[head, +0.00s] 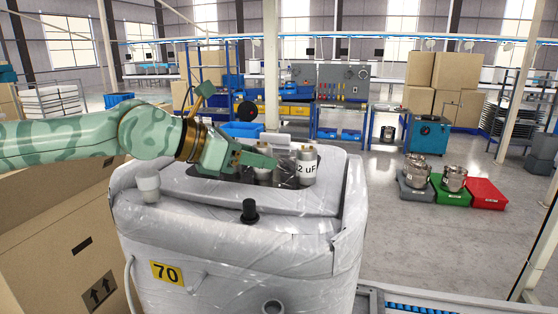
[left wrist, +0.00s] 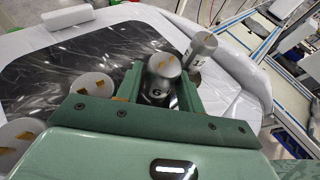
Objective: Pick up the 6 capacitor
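The capacitor marked 6 (left wrist: 158,86) is a grey cylinder with a pale top and a small orange mark. In the left wrist view it stands between the two green fingers of my left gripper (left wrist: 161,92). I cannot tell whether the fingers touch it. A second grey capacitor (left wrist: 200,52) stands just outside the right-hand finger. In the head view my left gripper (head: 258,161) is low over the recessed top of the white wrapped unit (head: 215,235). It partly hides a capacitor there. The capacitor lettered "2 uF" (head: 307,168) stands right of the gripper. My right gripper is not in view.
Two more pale round tops, one farther back (left wrist: 92,84) and one nearer (left wrist: 18,138), lie left of the gripper in the left wrist view. A black knob (head: 250,211) and a white cap (head: 147,184) stick up from the unit. An open cardboard box (head: 60,240) stands at left.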

